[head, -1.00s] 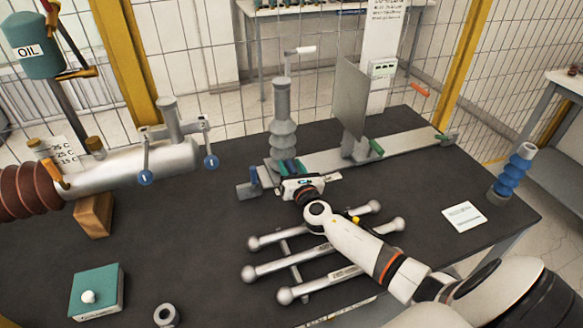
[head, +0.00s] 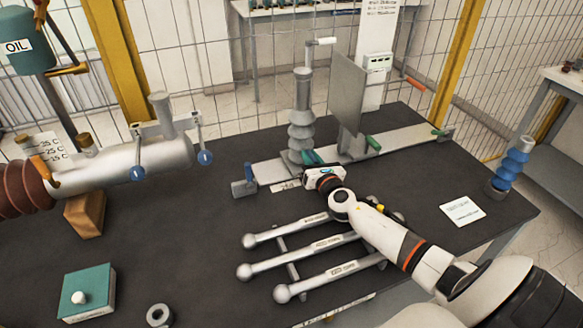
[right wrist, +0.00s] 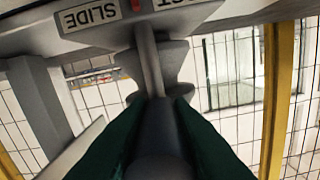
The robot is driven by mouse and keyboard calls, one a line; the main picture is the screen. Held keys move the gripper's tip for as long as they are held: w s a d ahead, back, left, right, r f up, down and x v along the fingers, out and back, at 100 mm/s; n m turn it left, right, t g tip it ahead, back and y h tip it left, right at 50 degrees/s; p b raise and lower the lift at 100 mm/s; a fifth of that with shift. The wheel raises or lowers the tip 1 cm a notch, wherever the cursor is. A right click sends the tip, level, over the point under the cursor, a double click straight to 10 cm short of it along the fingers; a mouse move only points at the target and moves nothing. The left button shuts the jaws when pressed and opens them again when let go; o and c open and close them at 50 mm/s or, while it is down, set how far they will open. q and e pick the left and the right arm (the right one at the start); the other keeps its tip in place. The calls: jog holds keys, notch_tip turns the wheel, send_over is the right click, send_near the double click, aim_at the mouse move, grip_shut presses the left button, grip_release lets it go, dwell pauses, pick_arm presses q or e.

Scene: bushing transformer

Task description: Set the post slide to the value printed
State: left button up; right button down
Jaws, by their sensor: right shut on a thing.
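The post (head: 302,115), a grey ribbed column, stands upright on a flat grey rail (head: 405,137) at the back of the table. My right gripper (head: 313,162) is at its base, on the near side. In the right wrist view the green fingers (right wrist: 160,120) are shut on a grey handle (right wrist: 152,75) of the slide. A label (right wrist: 90,15) there reads "SLIDE". Part of a scale strip (head: 286,186) shows left of my gripper, too small to read. A white card (head: 462,211) lies at the right with unreadable print. My left gripper is out of view.
A grey upright plate (head: 347,95) stands on the rail just right of the post. Three metal bars (head: 310,255) lie in front of my gripper. A silver cylinder (head: 150,163) is at left, a teal box (head: 86,292) at front left, a blue ribbed post (head: 511,168) at right.

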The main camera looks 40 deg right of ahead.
jog(key=d, duration=0.2)
jog(key=s+d+b, duration=0.1)
jog(key=d, duration=0.1)
jog(key=shift+f, duration=0.25)
jog(key=shift+s+d+r, duration=0.1)
jog(key=shift+d+r, duration=0.05)
jog(key=shift+d, duration=0.2)
jog(key=c, duration=1.3)
grip_release()
jog(key=b+v, duration=0.1)
jog(key=v, duration=0.9)
jog(key=shift+s, duration=0.35)
jog(key=shift+s+a, duration=0.15)
jog(key=shift+s, duration=0.5)
